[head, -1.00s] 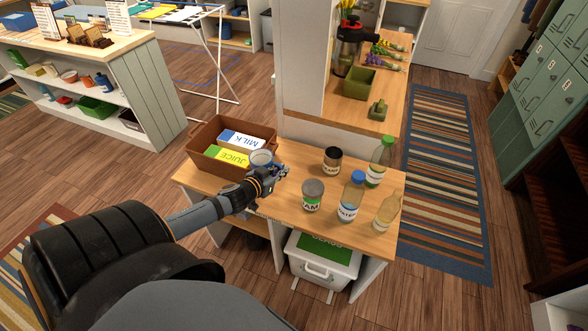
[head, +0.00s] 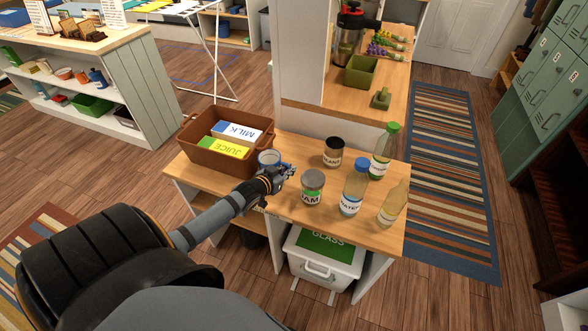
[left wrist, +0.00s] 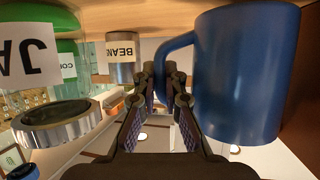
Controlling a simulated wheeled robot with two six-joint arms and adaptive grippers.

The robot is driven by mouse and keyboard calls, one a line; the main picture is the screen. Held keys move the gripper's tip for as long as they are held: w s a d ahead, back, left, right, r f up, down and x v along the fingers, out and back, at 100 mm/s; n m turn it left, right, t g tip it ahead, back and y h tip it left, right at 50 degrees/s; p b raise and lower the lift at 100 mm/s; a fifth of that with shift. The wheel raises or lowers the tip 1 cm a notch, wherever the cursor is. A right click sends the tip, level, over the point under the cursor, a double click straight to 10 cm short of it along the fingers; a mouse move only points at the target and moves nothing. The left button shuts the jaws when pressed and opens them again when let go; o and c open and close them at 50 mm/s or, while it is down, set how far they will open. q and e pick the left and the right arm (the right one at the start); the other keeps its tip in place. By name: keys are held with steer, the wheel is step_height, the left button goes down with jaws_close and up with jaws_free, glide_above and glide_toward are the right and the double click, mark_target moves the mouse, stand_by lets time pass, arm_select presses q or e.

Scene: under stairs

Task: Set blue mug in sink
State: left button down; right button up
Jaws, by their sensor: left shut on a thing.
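The blue mug (head: 268,158) is at the left part of the wooden counter, beside the brown crate. My left gripper (head: 287,172) is at its right side, partly in front of it. In the left wrist view the mug (left wrist: 243,75) looms large on the right. Its handle runs in between the fingers of the gripper (left wrist: 163,85), which are closed on it. Whether the mug's base touches the counter I cannot tell. My right gripper is in neither view. I see no sink.
The brown crate (head: 185,148) holds milk and juice cartons. A jam jar (head: 312,187), a beans jar (head: 333,152), a water bottle (head: 354,188), a green-capped bottle (head: 384,152) and a clear bottle (head: 393,205) stand to the right. A lidded glass bin (head: 322,262) is underneath.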

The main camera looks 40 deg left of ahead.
arm_select(q)
steer(key=shift+w, duration=0.2)
steer(key=b+x, duration=0.1)
steer(key=x, duration=0.2)
steer(key=shift+w+r+b, duration=0.1)
steer(key=shift+w+b, duration=0.1)
steer(key=shift+b, duration=0.2)
steer(key=shift+s, duration=0.1)
steer(key=shift+f, duration=0.3)
steer(key=c, duration=1.5)
jaws_free()
steer(key=shift+o, duration=0.3)
